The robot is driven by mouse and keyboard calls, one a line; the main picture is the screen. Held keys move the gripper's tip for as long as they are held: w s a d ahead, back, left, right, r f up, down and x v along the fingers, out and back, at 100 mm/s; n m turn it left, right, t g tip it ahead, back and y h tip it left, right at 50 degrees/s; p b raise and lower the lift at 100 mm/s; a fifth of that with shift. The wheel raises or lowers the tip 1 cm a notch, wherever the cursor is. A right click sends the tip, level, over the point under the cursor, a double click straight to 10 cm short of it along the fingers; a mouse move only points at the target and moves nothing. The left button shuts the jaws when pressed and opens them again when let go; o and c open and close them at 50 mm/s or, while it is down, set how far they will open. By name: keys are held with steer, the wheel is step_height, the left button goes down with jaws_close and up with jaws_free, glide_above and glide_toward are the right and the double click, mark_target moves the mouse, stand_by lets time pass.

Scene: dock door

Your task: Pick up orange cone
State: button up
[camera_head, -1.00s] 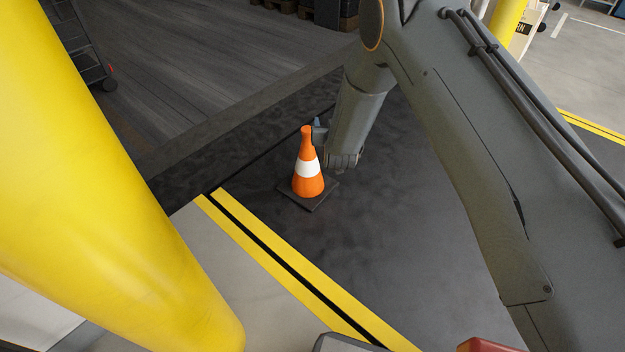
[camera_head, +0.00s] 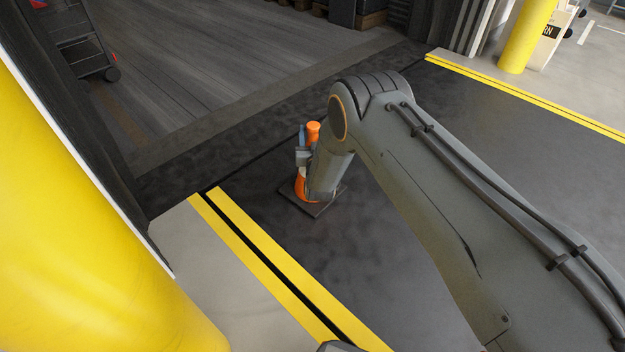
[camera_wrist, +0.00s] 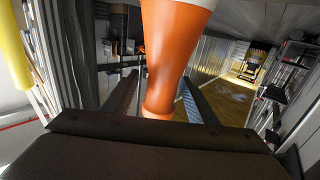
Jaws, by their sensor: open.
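The orange cone (camera_head: 313,130) stands upright on its dark square base (camera_head: 309,207) on the dark floor. My arm and gripper hide most of its body and white band in the head view. My gripper (camera_head: 302,140) is at the cone, with a bluish finger showing beside its upper part. In the wrist view the cone (camera_wrist: 167,60) fills the middle, its narrow orange end between the two fingers of my open gripper (camera_wrist: 160,90). A gap shows at the left finger; contact at the right finger cannot be told.
A thick yellow post (camera_head: 80,230) stands close on the left. Yellow and black floor stripes (camera_head: 270,265) run in front of the cone. A dark cart (camera_head: 80,40) is at the back left, and another yellow post (camera_head: 528,35) is at the back right. The floor right of my arm is clear.

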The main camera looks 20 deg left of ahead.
steer(key=b+x, duration=0.1)
steer(key=x, duration=0.2)
steer(key=shift+s+a, duration=0.1)
steer(key=shift+a, duration=0.05)
steer(key=shift+c, duration=0.3)
jaws_close()
